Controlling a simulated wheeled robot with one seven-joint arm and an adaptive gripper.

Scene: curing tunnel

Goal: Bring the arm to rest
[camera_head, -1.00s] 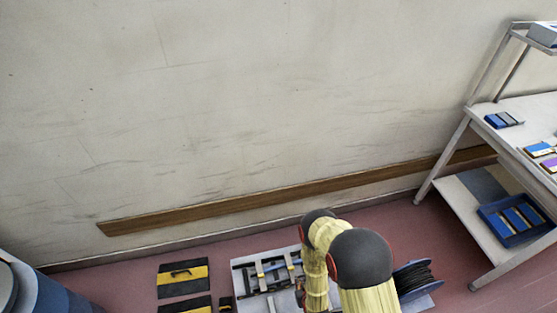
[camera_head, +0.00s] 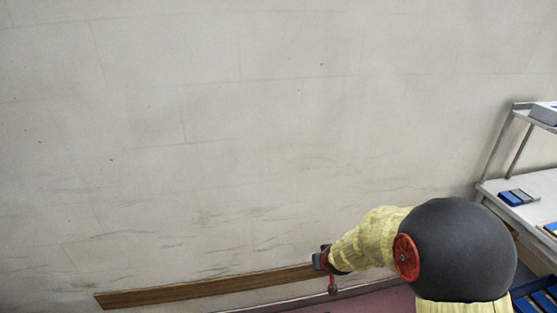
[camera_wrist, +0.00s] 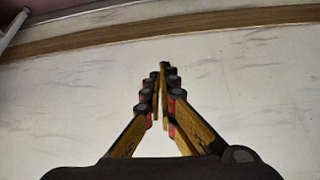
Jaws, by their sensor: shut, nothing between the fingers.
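My gripper (camera_wrist: 163,70) is shut and empty in the wrist view, its fingers meeting at the tips in front of the pale wall. In the head view, my arm is raised and bent, with a yellow sleeve and a large dark joint at the lower right. The wrist end points left in front of the wall. The fingers are too small to make out clearly there.
The scuffed wall (camera_head: 200,130) fills most of the head view, with a wooden rail (camera_head: 200,287) low along it. A strip of red floor shows at the bottom.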

